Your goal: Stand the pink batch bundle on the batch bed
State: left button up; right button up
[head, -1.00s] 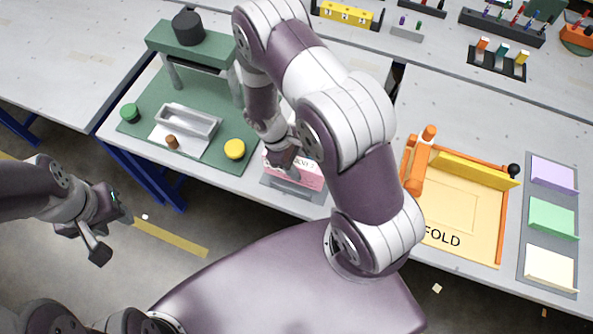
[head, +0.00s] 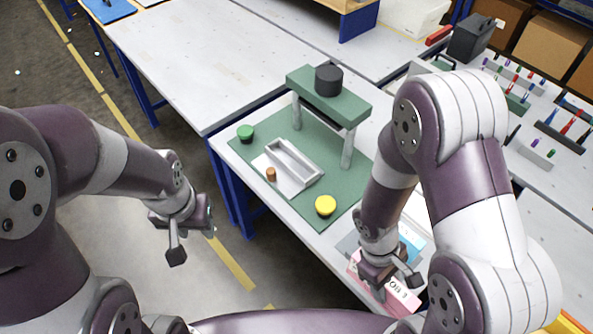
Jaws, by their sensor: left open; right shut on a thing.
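The pink batch bundle (head: 401,299), with a white printed label, is at the table's front edge, low in the head view. My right gripper (head: 394,284) is shut on it from above and covers part of it. I cannot tell whether the bundle touches what is below. I cannot tell for sure which surface is the batch bed. My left gripper (head: 192,243) is open and empty, off the table's left side.
A green press frame with a black knob (head: 329,78) stands behind the tray. A green button (head: 245,132), a yellow button (head: 325,205) and a small brown peg (head: 271,174) are near it. A blue piece (head: 412,243) lies behind the bundle. Pen racks stand at right.

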aim_at(292, 164)
jog(key=i+j+z, duration=0.15)
jog(key=i+j, duration=0.2)
jog(key=i+j+z, duration=0.15)
jog(key=i+j, duration=0.2)
jog(key=i+j+z, duration=0.15)
jog(key=i+j, duration=0.15)
jog(key=j, duration=0.2)
jog(key=i+j+z, duration=0.15)
jog(key=i+j, duration=0.15)
jog(key=j, duration=0.15)
